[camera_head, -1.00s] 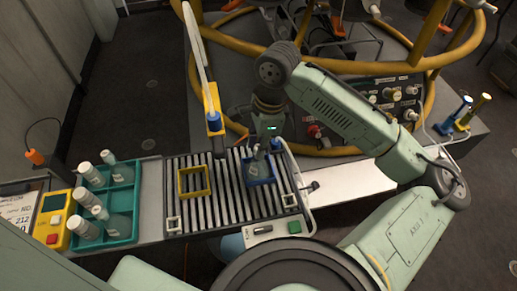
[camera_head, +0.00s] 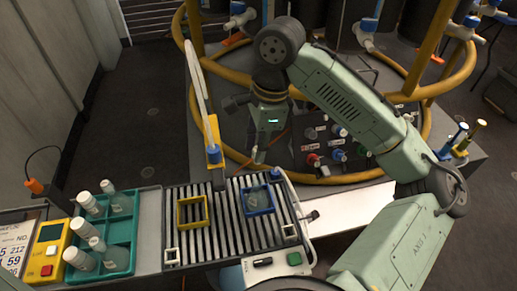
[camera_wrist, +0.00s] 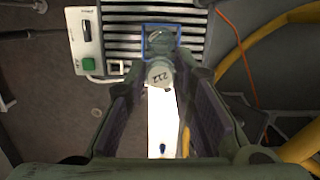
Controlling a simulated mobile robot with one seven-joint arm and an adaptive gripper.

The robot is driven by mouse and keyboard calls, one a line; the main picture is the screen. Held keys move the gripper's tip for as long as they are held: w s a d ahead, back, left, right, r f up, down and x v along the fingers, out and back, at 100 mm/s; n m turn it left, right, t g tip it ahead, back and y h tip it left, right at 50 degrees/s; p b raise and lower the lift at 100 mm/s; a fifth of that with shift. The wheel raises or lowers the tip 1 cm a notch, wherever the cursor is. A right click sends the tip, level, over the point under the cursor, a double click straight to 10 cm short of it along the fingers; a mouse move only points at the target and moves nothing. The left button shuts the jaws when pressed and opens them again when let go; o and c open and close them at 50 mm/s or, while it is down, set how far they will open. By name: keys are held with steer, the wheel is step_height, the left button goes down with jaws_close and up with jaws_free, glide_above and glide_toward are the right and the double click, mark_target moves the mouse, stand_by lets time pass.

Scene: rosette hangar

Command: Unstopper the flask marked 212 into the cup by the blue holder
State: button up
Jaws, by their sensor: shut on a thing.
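A pale round stopper (camera_wrist: 158,73) marked 212 sits between the fingers of my gripper (camera_head: 257,157) in the wrist view. My gripper is shut on it, apart from and behind the blue holder in the head view. The blue square holder (camera_head: 270,208) stands on the slatted deck, with a clear glassy flask (camera_head: 254,199) in it. The holder also shows beyond the stopper in the wrist view (camera_wrist: 145,42). A small white square cup (camera_head: 290,232) is on the slats near the blue holder; its inside is too small to make out.
A yellow square holder (camera_head: 179,216) and another small white square cup (camera_head: 172,255) are on the slats at left. A teal rack (camera_head: 122,245) holds several white-capped flasks. A yellow-blue post (camera_head: 213,155) stands behind the slats. Yellow hoops and a knob panel lie behind my gripper.

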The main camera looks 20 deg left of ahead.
steer(key=shift+r+p, duration=1.8)
steer(key=shift+p, duration=0.1)
steer(key=s+d+f+b, duration=0.2)
steer(key=d+f+b, duration=0.1)
steer(key=f, duration=0.3)
steer(key=s+d+f+b, duration=0.1)
steer(key=d+f+b, duration=0.3)
steer(key=f+b, duration=0.2)
steer(key=s+d+f+b, duration=0.2)
steer(key=d+f+b, duration=0.2)
steer(key=f, duration=0.4)
steer(key=shift+s+b, duration=0.3)
steer(key=shift+b, duration=0.4)
steer(key=shift+r, duration=0.1)
steer(key=shift+f, duration=0.45)
